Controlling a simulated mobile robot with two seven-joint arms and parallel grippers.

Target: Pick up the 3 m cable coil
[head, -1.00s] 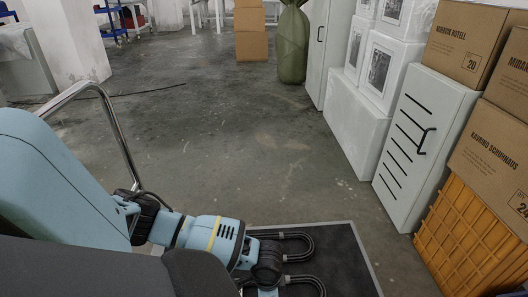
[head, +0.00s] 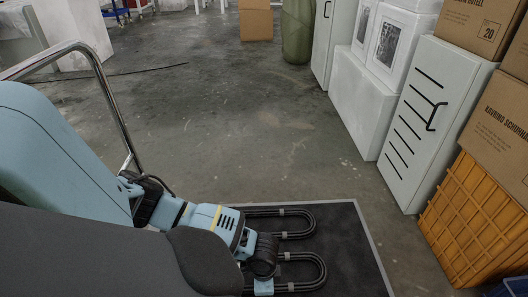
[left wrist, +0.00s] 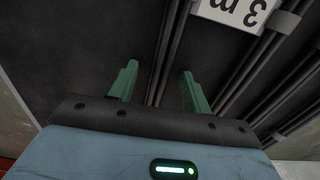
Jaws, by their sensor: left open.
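Black cable coils lie on a dark mat (head: 345,255) at the bottom of the head view. A far coil (head: 310,222) and a near coil (head: 321,270) show rounded ends with grey ties. In the left wrist view, a white label reading "3 m" (left wrist: 236,12) appears upside down beside black cable strands (left wrist: 172,45). My left gripper (left wrist: 158,82) is open, with its green fingers apart and cable strands visible between them. Whether they touch the cable cannot be told. In the head view its body (head: 264,287) is over the near coil; its fingers are hidden. My right gripper is not in view.
A chrome rail (head: 105,95) rises at left. Along the right stand a white cabinet (head: 410,150), an orange crate (head: 470,220), cardboard boxes (head: 495,125) and white boxes (head: 360,105). Open concrete floor (head: 220,120) lies beyond the mat.

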